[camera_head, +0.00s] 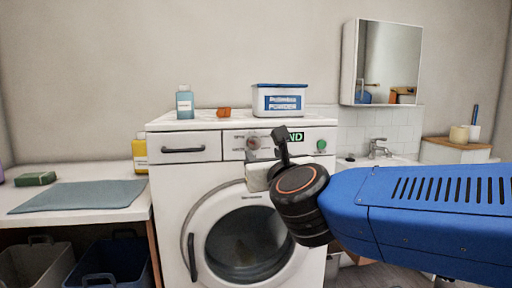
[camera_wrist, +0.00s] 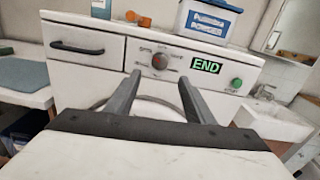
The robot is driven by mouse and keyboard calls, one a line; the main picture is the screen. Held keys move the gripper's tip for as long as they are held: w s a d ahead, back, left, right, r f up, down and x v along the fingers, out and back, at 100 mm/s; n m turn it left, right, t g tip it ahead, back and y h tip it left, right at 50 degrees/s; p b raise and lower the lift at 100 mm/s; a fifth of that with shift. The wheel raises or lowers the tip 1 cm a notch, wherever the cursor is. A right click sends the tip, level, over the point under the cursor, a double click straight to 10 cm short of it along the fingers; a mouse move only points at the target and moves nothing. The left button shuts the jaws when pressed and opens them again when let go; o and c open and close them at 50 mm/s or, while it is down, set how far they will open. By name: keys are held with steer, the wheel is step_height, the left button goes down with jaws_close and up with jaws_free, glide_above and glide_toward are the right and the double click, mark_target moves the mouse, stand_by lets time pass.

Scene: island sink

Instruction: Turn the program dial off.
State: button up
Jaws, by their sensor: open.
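The program dial (camera_head: 253,142) is a round reddish-grey knob on the white control panel of the washing machine (camera_head: 170,220). In the wrist view the dial (camera_wrist: 160,61) shows clearly, with small printed marks around it. The angle of its pointer is too small to read. My gripper (camera_head: 281,134) is in front of the panel, just right of the dial in the head view. In the wrist view its two dark fingers (camera_wrist: 159,80) are spread apart, with the dial centred just beyond their tips. Nothing is between the fingers, and no contact shows.
A green lit display (camera_wrist: 205,66) reads END, and a green button (camera_wrist: 236,83) sits right of it. A detergent drawer (camera_head: 190,148) is left of the dial. A powder box (camera_head: 279,99), an orange item (camera_head: 224,112) and a bottle (camera_head: 184,102) stand on top. The round door appears closed.

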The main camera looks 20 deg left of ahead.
mark_target(255, 144)
steer(key=x, duration=1.1)
steer(key=c, duration=1.1)
steer(key=shift+n, duration=0.3)
